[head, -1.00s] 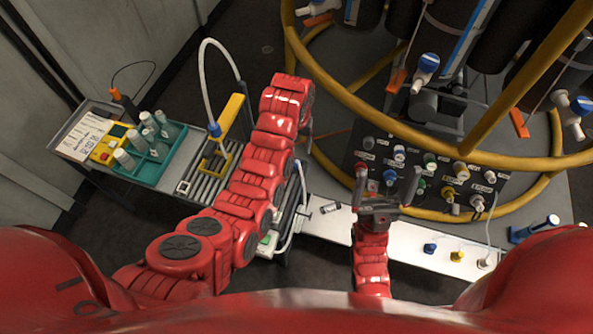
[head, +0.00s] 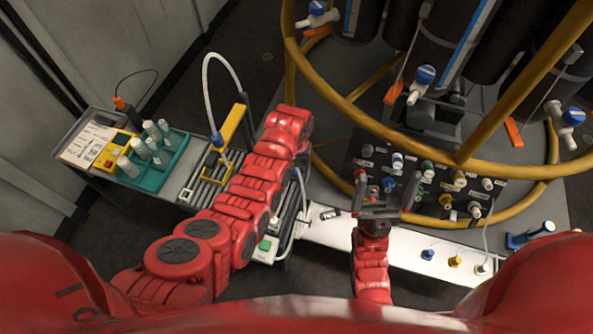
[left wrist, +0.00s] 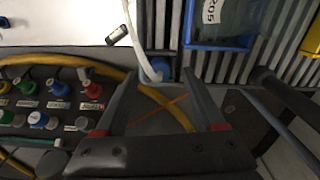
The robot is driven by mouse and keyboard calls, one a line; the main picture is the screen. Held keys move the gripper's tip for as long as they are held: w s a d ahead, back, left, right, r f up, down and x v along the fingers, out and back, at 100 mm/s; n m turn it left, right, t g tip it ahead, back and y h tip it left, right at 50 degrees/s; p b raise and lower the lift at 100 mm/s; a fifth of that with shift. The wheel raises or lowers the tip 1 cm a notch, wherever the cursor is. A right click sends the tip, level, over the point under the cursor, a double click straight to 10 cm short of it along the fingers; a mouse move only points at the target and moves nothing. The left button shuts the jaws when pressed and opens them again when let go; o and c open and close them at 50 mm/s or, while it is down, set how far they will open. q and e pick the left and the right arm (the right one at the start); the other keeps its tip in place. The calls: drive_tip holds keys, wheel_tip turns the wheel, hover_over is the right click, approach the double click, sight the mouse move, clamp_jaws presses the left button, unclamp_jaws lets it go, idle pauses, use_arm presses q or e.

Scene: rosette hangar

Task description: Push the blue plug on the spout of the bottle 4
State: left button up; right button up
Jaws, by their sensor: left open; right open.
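In the head view, white spouts with blue plugs stick out from dark bottles: one at the middle (head: 424,76), one at the right (head: 573,116), one at the top (head: 318,8). I cannot read which bottle is number 4. My left arm reaches up from the lower left and ends beside the yellow ring; its jaws are hidden there. In the left wrist view my left gripper (left wrist: 159,78) is open and empty, its fingers over a yellow tube and the dark floor. My right gripper (head: 386,192) is open, in front of the knob panel, apart from the spouts.
A yellow frame (head: 350,97) rings the bottles. A black panel (head: 408,172) carries several coloured knobs. A white shelf (head: 335,232) holds blue (head: 428,254), yellow and white small parts.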

use_arm(q)
drive_tip(key=shift+f, duration=0.75)
drive_tip(key=shift+c, duration=0.2)
clamp_jaws()
